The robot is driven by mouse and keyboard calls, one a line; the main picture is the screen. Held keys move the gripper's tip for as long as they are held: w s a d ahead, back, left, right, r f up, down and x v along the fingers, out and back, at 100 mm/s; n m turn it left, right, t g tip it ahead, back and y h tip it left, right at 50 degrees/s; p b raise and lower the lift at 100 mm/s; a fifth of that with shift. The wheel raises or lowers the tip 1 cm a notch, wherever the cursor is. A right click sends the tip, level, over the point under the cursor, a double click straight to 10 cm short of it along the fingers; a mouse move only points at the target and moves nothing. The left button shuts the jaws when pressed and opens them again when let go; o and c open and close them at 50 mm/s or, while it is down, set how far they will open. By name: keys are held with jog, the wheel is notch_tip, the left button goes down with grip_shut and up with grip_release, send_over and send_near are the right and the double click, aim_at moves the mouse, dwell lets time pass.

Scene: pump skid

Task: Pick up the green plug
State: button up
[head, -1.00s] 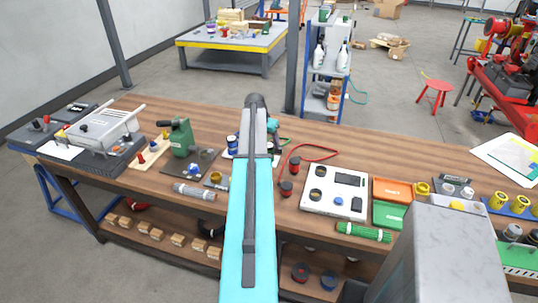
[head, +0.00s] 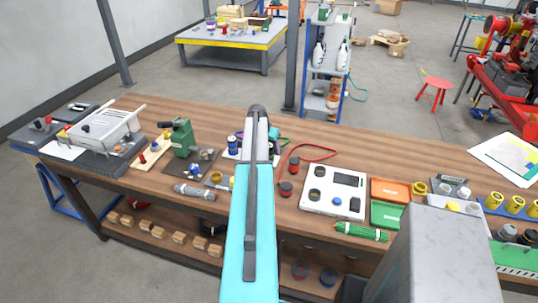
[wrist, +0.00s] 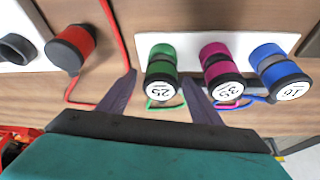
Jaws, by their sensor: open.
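The green plug (wrist: 162,65) stands in a white holder (wrist: 146,42) in the wrist view, with a black collar and a white end face marked 25. A magenta plug (wrist: 219,68) and a blue plug (wrist: 275,68) stand to its right in the same holder. My gripper (wrist: 159,77) is open, its two dark fingers on either side of the green plug. The right finger lies between the green and magenta plugs. I cannot tell whether either finger touches. In the head view my arm hides the gripper and the green plug.
A red-and-black plug (wrist: 71,49) with a red cable lies left of the fingers in the wrist view. On the wooden bench (head: 390,150) stand a white panel (head: 334,191), an orange tray (head: 390,189) and a green hand press (head: 181,138).

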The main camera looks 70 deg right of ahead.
jog(key=c, duration=1.3)
jog(key=shift+o, duration=0.2)
jog(key=shift+r, duration=0.1)
jog(key=shift+r+b, duration=1.1)
jog(key=shift+r, duration=0.45)
jog(key=a+r+b, duration=0.1)
jog(key=a+b, duration=0.4)
jog(key=a, duration=1.1)
jog(key=shift+s+r, duration=0.2)
jog(key=shift+r, duration=0.15)
jog(key=shift+w+a, duration=0.1)
